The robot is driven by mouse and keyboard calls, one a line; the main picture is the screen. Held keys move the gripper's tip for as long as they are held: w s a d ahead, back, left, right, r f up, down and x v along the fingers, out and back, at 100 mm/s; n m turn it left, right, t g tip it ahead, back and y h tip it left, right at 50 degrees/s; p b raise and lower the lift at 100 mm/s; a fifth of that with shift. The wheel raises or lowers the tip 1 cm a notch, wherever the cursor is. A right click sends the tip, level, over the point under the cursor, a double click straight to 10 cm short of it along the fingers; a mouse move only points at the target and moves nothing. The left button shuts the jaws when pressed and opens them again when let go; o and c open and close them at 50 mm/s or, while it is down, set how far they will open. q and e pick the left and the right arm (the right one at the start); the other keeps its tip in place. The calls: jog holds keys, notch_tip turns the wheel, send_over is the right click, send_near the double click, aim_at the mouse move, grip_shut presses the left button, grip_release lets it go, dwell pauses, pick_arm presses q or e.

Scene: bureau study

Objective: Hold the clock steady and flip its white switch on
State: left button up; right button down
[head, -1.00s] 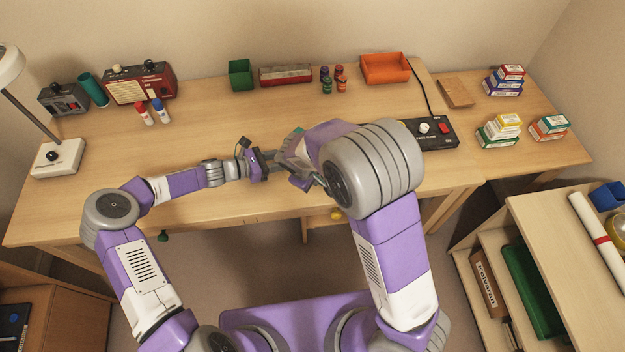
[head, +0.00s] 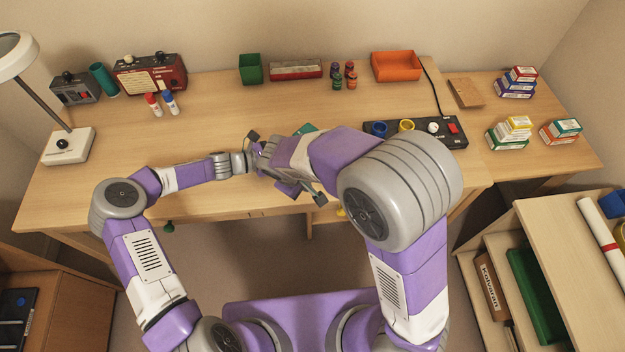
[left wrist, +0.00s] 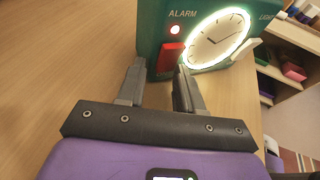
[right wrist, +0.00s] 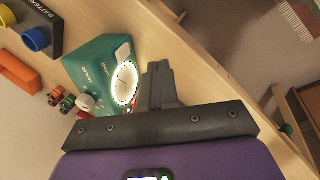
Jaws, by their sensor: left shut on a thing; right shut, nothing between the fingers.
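The teal clock (left wrist: 152,22) has a glowing white round face (left wrist: 216,40), a lit lamp under the word ALARM and a red switch (left wrist: 170,57). Its white switch (left wrist: 246,49) sticks out beside the face, near the word LIGHT. My left gripper (left wrist: 160,75) is shut on the clock at its lower edge, by the red switch. In the right wrist view the clock (right wrist: 85,66) stands left of my right gripper (right wrist: 158,68), which is shut and empty close to the lit face. In the head view my right arm hides most of the clock (head: 305,129).
A black box with knobs (head: 385,142) lies to the right on the desk. The desk's left middle is clear.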

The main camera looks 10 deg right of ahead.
jog(key=v, duration=0.4)
jog(key=shift+s+a+f, duration=0.1)
jog(key=shift+s+a, duration=0.25)
pick_arm(q)
jog(key=o, duration=0.9)
jog(key=shift+c, duration=0.2)
jog(key=shift+a, duration=0.1)
